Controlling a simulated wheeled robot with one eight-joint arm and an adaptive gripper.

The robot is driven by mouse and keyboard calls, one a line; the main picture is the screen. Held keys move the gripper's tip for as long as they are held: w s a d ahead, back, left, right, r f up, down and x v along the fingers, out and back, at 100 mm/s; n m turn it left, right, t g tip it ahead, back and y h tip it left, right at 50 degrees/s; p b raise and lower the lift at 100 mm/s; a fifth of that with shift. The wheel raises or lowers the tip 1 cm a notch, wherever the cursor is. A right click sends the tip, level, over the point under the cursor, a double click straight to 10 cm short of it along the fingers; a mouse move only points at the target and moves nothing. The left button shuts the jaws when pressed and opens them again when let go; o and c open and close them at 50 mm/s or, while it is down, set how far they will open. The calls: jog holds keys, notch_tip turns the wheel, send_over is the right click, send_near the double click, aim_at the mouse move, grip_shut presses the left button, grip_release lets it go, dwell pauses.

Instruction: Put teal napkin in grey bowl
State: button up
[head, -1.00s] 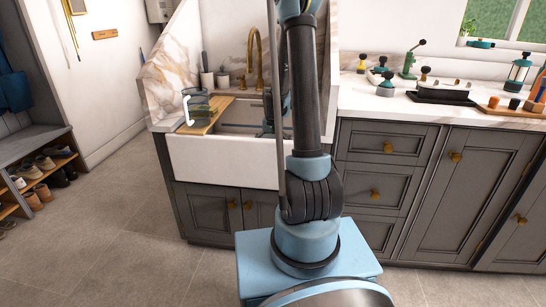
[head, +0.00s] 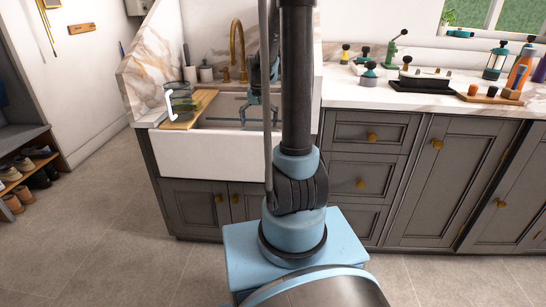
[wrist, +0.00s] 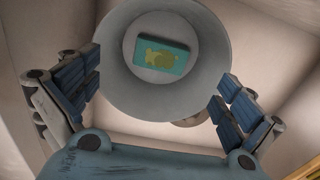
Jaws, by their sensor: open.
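The teal napkin (wrist: 162,55), a flat teal rectangle with a yellow patch, lies on the bottom inside the grey bowl (wrist: 216,62) in the wrist view. The bowl appears to stand in the sink. My gripper (wrist: 160,88) is open, with one blue-padded finger on each side of the bowl and nothing held between them. Whether the fingers touch the bowl I cannot tell. In the head view my gripper (head: 256,113) reaches into the sink; the bowl and napkin are hidden there.
The white sink (head: 215,155) has a brass faucet (head: 237,45) behind it. A wooden board (head: 190,112) with a glass container (head: 178,98) lies across its left side.

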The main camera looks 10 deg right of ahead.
jog(key=s+r+n, duration=0.1)
jog(key=s+r, duration=0.3)
jog(key=s, duration=0.6)
jog(key=s+f+n+t, duration=0.1)
jog(key=s+f, duration=0.1)
jog(key=s, duration=0.9)
jog(key=s+f+n+t, duration=0.1)
jog(key=s+f, duration=0.1)
jog(key=s, duration=0.8)
jog(key=shift+s, duration=0.35)
jog(key=shift+f, duration=0.1)
jog(key=shift+w+f, duration=0.2)
jog(key=shift+w, duration=0.25)
